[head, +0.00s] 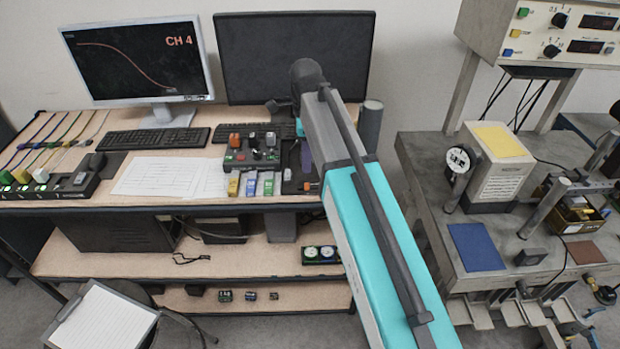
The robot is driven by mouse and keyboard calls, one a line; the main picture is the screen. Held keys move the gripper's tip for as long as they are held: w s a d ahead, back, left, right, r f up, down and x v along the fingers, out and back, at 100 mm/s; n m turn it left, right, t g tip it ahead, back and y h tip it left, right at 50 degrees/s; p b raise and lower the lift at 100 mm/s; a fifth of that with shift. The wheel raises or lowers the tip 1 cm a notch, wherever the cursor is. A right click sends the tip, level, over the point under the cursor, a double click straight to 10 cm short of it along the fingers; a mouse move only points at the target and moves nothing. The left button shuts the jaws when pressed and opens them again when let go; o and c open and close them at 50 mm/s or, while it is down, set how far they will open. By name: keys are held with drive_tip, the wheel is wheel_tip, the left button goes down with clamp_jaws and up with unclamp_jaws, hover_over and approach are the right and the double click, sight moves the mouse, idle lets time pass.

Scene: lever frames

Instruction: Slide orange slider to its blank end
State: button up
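A control box (251,158) with a dark top and several knobs and levers stands on the desk, left of my arm. An orange block-like knob (235,140) sits at its back left. A small orange piece (311,186) shows on a dark panel (297,187) just right of the box, beside my arm. I cannot tell for sure which of the two is the orange slider, and end markings are too small to read. My arm crosses the right part of the panel and hides some of it. My gripper cannot be made out.
Yellow, blue, green and grey tabs line the box's front edge. Paper sheets (156,175) and a keyboard (153,138) lie to the left. Two monitors stand behind, the dark one (260,55) close to my arm. A grey bench (424,160) with equipment stands at right.

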sight(307, 184)
drive_tip(key=shift+f+p, duration=1.2)
drive_tip(key=shift+f, duration=3.25)
clamp_jaws()
